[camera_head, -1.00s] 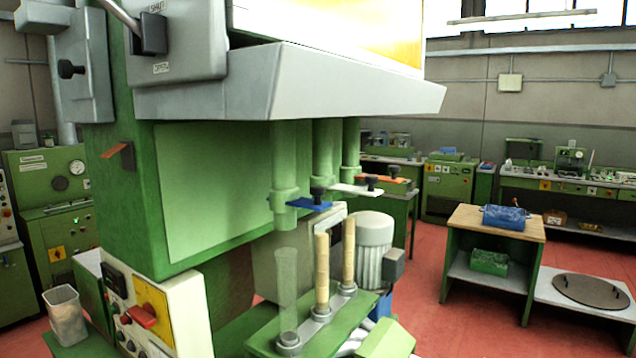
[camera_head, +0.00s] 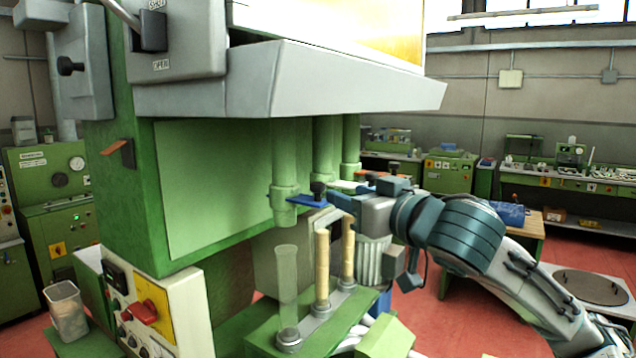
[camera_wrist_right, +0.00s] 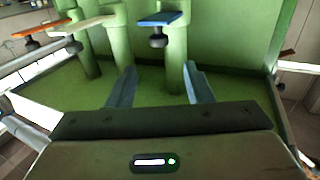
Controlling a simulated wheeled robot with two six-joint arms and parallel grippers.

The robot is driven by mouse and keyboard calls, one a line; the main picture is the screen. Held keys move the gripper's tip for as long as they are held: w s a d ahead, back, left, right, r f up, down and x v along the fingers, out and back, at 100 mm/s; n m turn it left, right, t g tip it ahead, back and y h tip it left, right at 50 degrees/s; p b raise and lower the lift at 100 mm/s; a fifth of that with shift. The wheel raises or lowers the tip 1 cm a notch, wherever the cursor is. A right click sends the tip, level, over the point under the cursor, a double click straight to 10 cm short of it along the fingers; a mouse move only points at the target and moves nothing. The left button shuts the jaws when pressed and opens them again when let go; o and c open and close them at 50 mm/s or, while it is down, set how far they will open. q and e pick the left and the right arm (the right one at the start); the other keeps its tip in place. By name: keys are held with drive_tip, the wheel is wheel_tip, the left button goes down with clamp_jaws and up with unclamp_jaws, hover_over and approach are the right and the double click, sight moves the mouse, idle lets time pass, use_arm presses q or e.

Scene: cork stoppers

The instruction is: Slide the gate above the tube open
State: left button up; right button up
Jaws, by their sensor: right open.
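A blue gate plate (camera_head: 301,199) with a black knob (camera_head: 318,188) sticks out of the front green chute (camera_head: 285,165). An empty clear tube (camera_head: 287,285) stands upright below that chute. My right gripper (camera_head: 332,197) is open and empty, close to the knob in the head view. In the right wrist view the blue gate (camera_wrist_right: 162,18) and its knob (camera_wrist_right: 158,40) show ahead of the open fingers (camera_wrist_right: 160,67), with a gap between them and the knob. My left gripper is not in view.
Two cork-filled tubes (camera_head: 323,272) stand beside the empty one, close under my right gripper. A white gate (camera_wrist_right: 80,26) and an orange gate (camera_wrist_right: 36,30) sit on the neighbouring chutes. The grey machine housing (camera_head: 330,85) overhangs the chutes.

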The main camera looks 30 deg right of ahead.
sight(322, 186)
drive_tip(key=w+p, duration=0.6)
drive_tip(key=w, duration=0.3)
drive_tip(key=shift+w, duration=0.2)
drive_tip(key=shift+w+f+p, duration=0.1)
drive_tip(key=shift+w+p, duration=0.4)
drive_tip(key=shift+w, duration=0.2)
